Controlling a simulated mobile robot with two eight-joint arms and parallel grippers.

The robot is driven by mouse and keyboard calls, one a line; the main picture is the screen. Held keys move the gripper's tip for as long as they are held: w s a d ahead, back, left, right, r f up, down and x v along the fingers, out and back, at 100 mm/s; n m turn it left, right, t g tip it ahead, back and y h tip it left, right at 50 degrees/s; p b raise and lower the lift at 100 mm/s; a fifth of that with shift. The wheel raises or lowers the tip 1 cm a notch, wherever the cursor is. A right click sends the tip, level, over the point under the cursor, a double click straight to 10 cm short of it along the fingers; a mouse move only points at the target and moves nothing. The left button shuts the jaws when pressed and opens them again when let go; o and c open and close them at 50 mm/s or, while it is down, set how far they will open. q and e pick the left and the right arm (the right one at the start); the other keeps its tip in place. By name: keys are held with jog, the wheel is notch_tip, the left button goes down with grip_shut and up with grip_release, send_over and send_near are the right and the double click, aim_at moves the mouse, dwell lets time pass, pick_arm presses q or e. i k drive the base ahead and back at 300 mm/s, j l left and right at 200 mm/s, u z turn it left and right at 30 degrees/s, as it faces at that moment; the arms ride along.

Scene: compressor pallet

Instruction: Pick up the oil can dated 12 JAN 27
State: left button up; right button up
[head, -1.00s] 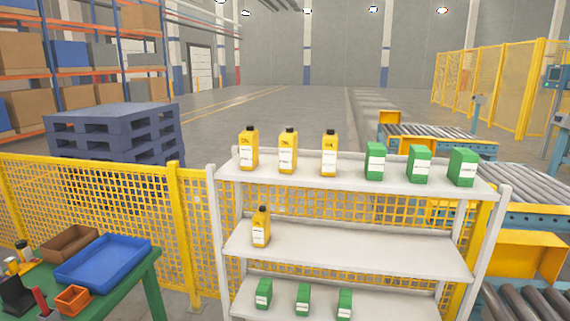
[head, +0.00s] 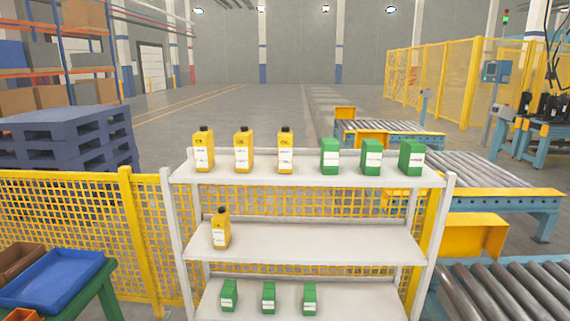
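Three yellow oil cans with black caps stand upright on the top shelf: a left one (head: 204,150), a middle one (head: 243,151) and a right one (head: 285,151). Another yellow oil can (head: 221,229) stands at the left of the middle shelf. Each has a white label facing me, but the print is too small to read, so I cannot tell which is dated 12 JAN 27. Neither of my grippers is in view.
The white shelf rack (head: 310,243) also holds green boxes (head: 371,156) on top and more green boxes (head: 268,297) below. Yellow mesh fencing (head: 70,215) runs behind it. A green table with a blue tray (head: 55,280) is at left; roller conveyors (head: 525,295) are at right.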

aim_at(203, 141)
jog(key=i+j, duration=0.15)
jog(key=j, duration=0.15)
jog(key=i+j, duration=0.1)
jog(key=j, duration=0.25)
jog(key=i+j, duration=0.15)
jog(key=j, duration=0.15)
jog(key=i+j, duration=0.15)
jog(key=j, duration=0.15)
